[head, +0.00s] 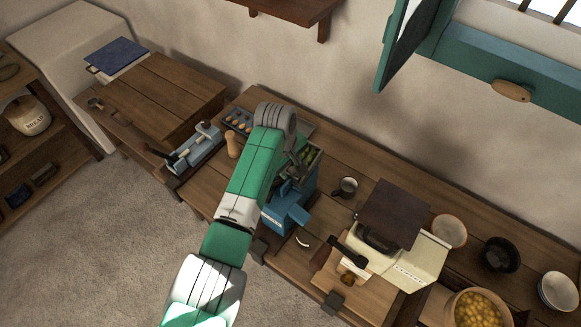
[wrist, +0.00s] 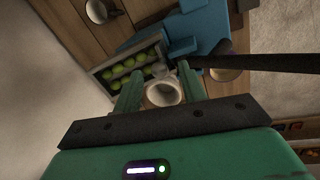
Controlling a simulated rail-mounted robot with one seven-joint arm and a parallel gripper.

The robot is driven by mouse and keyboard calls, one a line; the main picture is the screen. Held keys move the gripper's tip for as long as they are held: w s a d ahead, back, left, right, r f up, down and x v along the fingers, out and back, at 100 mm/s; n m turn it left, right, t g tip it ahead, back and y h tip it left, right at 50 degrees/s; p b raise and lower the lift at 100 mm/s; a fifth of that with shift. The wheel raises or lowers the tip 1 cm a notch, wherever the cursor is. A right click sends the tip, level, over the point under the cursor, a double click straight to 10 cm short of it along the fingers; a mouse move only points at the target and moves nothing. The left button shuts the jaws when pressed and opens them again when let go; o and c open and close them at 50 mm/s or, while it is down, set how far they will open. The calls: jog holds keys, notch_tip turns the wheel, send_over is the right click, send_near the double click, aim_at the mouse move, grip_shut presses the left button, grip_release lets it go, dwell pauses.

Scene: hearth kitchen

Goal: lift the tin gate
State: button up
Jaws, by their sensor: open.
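A blue machine (head: 290,203) stands on the wooden counter, with a tray of green round things (head: 312,155) at its upper end. In the wrist view the tray (wrist: 107,76) lies just beyond my left finger and the blue machine (wrist: 205,28) beyond my right one. A small pale metal piece (wrist: 160,70) at the tray's end may be the tin gate; I cannot tell surely. My gripper (wrist: 159,73) is open, its green fingers on either side of that piece, with no grip visible. A white round opening or cup (wrist: 163,93) shows between the fingers. In the head view my arm partly hides the machine.
A dark cup (head: 347,187) stands right of the machine. A cream appliance with a dark top (head: 395,212) is farther right. A dark bar (wrist: 260,63) crosses the wrist view at right. A grey-blue device (head: 195,147) and a wooden shaker (head: 233,145) stand left of my arm.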

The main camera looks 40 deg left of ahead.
aim_at(287, 181)
jog(key=shift+w+f, duration=0.25)
jog(key=shift+f, duration=0.65)
grip_shut()
notch_tip(287, 181, up, 3)
jog(key=p, duration=0.2)
jog(key=shift+f+p, duration=0.15)
jog(key=shift+p, duration=0.25)
jog(key=shift+f, duration=0.2)
grip_release()
notch_tip(287, 181, up, 8)
jog(key=s, duration=0.1)
jog(key=shift+s+f, duration=0.15)
jog(key=shift+s, duration=0.1)
